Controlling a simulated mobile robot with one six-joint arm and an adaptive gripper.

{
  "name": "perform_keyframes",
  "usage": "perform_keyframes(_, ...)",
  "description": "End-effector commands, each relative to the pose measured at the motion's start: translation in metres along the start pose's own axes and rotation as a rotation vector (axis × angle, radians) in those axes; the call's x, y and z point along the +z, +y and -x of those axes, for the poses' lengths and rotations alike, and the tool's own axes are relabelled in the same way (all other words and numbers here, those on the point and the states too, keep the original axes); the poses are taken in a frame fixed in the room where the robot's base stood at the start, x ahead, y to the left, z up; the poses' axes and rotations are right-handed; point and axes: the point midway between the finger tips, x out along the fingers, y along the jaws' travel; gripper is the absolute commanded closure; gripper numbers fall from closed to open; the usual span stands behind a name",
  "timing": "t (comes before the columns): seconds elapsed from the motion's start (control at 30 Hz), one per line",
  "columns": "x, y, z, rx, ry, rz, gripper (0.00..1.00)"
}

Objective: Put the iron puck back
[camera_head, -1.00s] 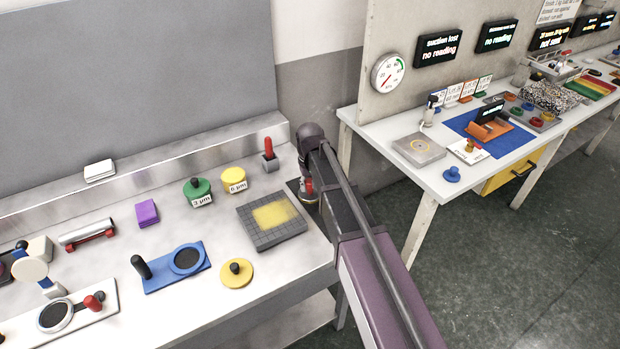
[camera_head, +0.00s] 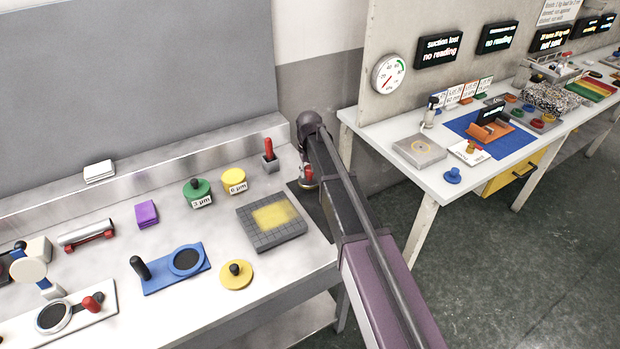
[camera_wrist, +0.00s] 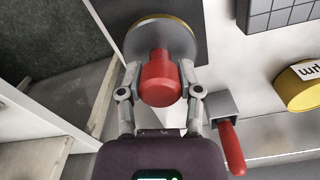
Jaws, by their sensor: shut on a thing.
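The iron puck (camera_wrist: 180,37) is a grey disc with a thin yellowish rim and a red knob (camera_wrist: 160,80). My gripper (camera_wrist: 160,84) is shut on the red knob, one finger on each side. In the head view the puck (camera_head: 306,182) shows at the left edge of my arm, which hides part of it and most of the gripper. A dark square pad (camera_head: 298,194) lies at the bench's right end, below the puck in the picture. In the wrist view the pad lies behind the puck; a gap between them is hard to judge.
A gridded grey plate (camera_head: 287,232) with a yellow patch lies left of the pad. A red-handled tool in a grey holder (camera_head: 269,156) stands behind. Yellow (camera_head: 233,178) and green (camera_head: 197,190) labelled containers are farther left. A gap separates the bench from the right-hand table (camera_head: 437,184).

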Motion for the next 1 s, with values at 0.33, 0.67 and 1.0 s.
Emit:
perform_keyframes(0.33, -0.008, 0.002, -0.025, 0.0, 0.0, 0.0, 0.99)
perform_keyframes(0.67, -0.008, 0.002, -0.036, 0.0, 0.0, -0.001, 0.99)
perform_keyframes(1.0, -0.008, 0.003, -0.037, 0.0, 0.0, -0.001, 0.99)
